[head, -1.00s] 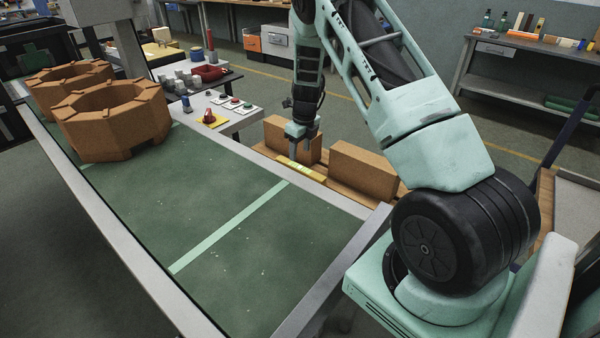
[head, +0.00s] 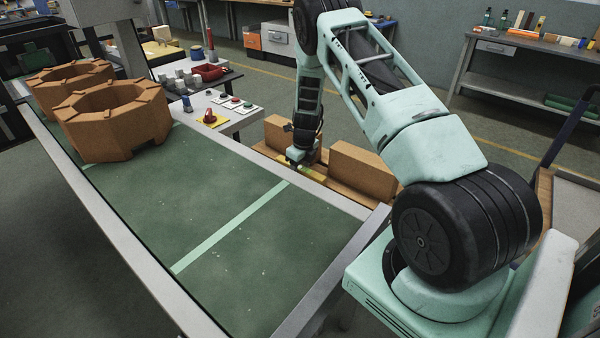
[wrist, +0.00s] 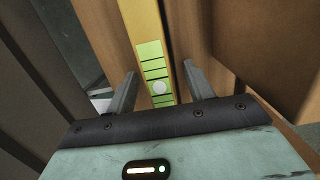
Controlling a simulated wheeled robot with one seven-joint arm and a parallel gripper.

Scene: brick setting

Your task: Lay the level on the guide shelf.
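The level is a yellow bar with a bright green vial section, and in the head view its right end (head: 317,172) shows beside my gripper. In the wrist view the level (wrist: 143,30) runs lengthwise between my fingers, its green part nearest me. My gripper (head: 298,164) is low over the level in the head view. In the wrist view my gripper (wrist: 161,84) is open, one finger on each side of the level, with a gap at least on the left. The level lies along a wooden ledge (head: 345,192); I cannot tell whether this ledge is the guide shelf.
Two brown blocks (head: 362,168) (head: 278,132) stand behind the level, with a gap between them. A green conveyor belt (head: 270,240) with a metal rim runs in front. Two brown ring-shaped brick pieces (head: 115,115) (head: 62,82) stand at its far left. The near belt is clear.

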